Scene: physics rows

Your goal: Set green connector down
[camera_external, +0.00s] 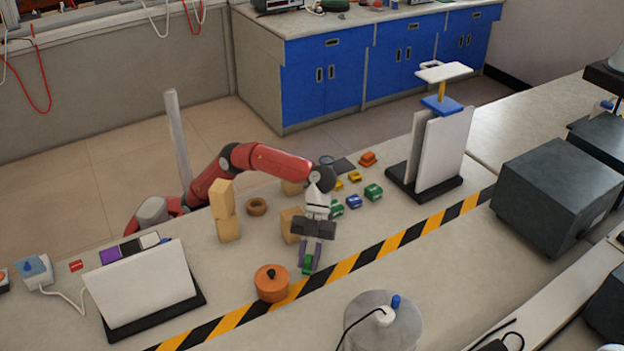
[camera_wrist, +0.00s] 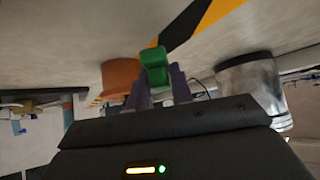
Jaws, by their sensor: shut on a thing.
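The green connector (camera_external: 308,262) is a small block held between the fingertips of my gripper (camera_external: 311,257). In the wrist view the green connector (camera_wrist: 154,67) sits between the two purple-grey fingers of my gripper (camera_wrist: 156,82), which is shut on it. In the external view it is low over the bench, beside the black and yellow striped tape (camera_external: 345,266) and right of the orange pot. I cannot tell whether it touches the bench. Two other green connectors lie behind my gripper, one at the right (camera_external: 373,191) and one nearer (camera_external: 337,208).
An orange lidded pot (camera_external: 271,283) stands close left of my gripper; wooden blocks (camera_external: 228,230) stand behind it. Blue, yellow and orange connectors (camera_external: 353,201) lie farther back. A metal canister (camera_external: 385,325) stands in front. The bench right of the tape (camera_external: 440,240) is clear.

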